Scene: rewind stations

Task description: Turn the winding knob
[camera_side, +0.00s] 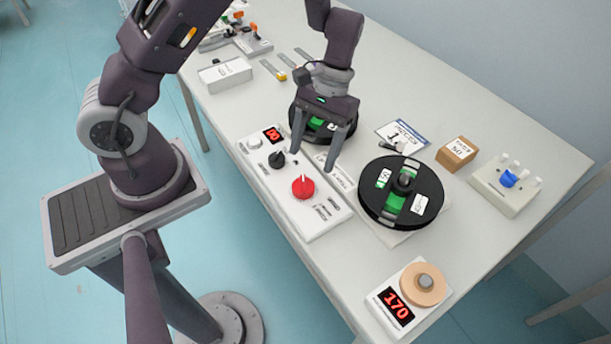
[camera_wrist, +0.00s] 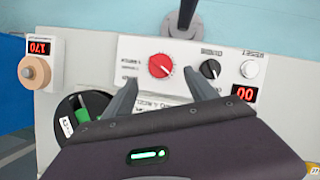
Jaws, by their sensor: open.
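A white control panel (camera_side: 317,220) lies along the table's near edge. It carries a red knob (camera_side: 303,187), a black knob (camera_side: 277,159), a white button (camera_side: 255,143) and a red display reading 00 (camera_side: 272,134). I cannot read which knob is labelled for winding. My gripper (camera_side: 315,160) is open and empty, pointing down over the panel's far side. In the wrist view, the red knob (camera_wrist: 160,66) lies just beyond the space between my fingertips (camera_wrist: 162,82), and the black knob (camera_wrist: 210,69) is right of them. No finger visibly touches a knob.
A black reel (camera_side: 428,178) with green parts stands right of the panel; another (camera_side: 320,125) is partly hidden behind my gripper. A device reading 170 (camera_side: 401,300) bears a tan disc (camera_side: 423,284). A cardboard box (camera_side: 456,153) and a pegged block (camera_side: 505,184) stand farther right.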

